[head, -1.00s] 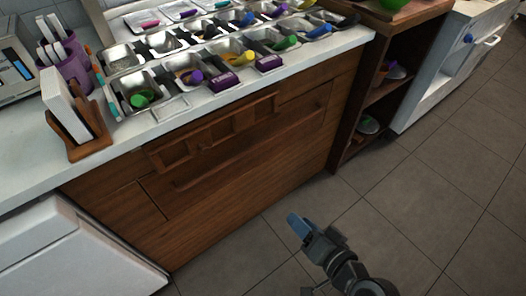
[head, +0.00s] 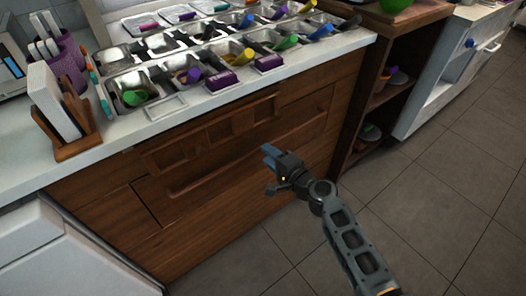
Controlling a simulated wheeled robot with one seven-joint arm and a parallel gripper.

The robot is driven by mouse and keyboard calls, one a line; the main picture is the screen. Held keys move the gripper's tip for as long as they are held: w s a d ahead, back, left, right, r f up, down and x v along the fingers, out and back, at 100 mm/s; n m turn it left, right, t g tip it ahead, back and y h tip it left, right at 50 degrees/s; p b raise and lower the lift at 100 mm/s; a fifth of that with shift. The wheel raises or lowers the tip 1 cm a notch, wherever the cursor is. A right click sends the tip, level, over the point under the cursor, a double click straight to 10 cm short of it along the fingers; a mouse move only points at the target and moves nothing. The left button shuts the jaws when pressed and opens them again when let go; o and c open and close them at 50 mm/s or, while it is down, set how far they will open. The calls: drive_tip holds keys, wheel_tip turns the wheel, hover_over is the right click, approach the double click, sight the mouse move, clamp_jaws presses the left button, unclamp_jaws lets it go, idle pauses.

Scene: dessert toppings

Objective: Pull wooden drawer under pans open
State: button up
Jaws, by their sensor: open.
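The wooden drawer (head: 215,168) is in the front of the brown cabinet, below the counter that bears the metal pans (head: 185,72). A long horizontal wooden handle bar runs along its face. The drawer looks shut. My gripper (head: 270,156) is in front of the drawer's right half, with its blue fingertips pointing toward the drawer. It is open and holds nothing that I can see. I cannot tell how far the fingertips are from the handle.
A white counter (head: 158,128) overhangs the cabinet. A white appliance (head: 75,255) stands at the lower left. An open wooden shelf (head: 352,140) stands to the right of the cabinet. The grey tiled floor (head: 440,200) is clear at the right.

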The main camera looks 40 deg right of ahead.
drive_tip(key=shift+w+f, duration=0.2)
drive_tip(key=shift+w, duration=0.75)
drive_tip(key=shift+w+f, duration=0.15)
drive_tip(key=shift+w, duration=0.75)
drive_tip(key=shift+c, duration=0.3)
clamp_jaws()
